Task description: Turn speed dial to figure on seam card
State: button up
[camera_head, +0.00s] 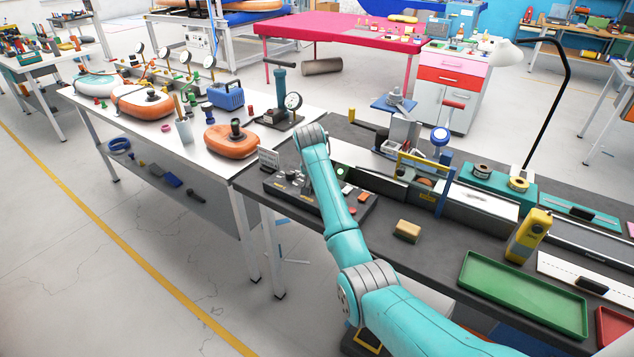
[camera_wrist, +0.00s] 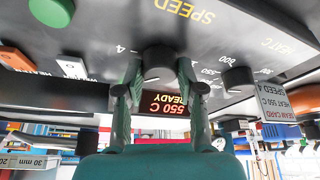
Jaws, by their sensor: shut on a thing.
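In the wrist view, which looks at the panel upside down, my gripper (camera_wrist: 158,78) is shut on the dark round speed dial (camera_wrist: 158,60), one finger on each side. The seam card (camera_wrist: 282,108) at the right reads heat 550 C, speed 4. The heat dial (camera_wrist: 238,80) is right of my gripper, apart from it. A red-lit display (camera_wrist: 168,104) between my fingers reads 550 C READY. In the head view my arm hides the gripper and dial.
A green button (camera_wrist: 52,10) and an orange switch (camera_wrist: 72,66) are on the panel left of my gripper.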

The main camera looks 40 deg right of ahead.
jog(key=m, duration=0.2)
jog(key=m+g+h, duration=0.1)
jog(key=m, duration=0.1)
jog(key=shift+w+m+g, duration=0.1)
jog(key=shift+m+g, duration=0.2)
jog(key=shift+a+m+g, duration=0.1)
jog(key=shift+m+g, duration=0.7)
jog(key=shift+m, duration=1.2)
jog(key=shift+f, duration=0.1)
jog(key=o, duration=1.1)
jog(key=shift+o, duration=0.2)
jog(key=v, duration=1.2)
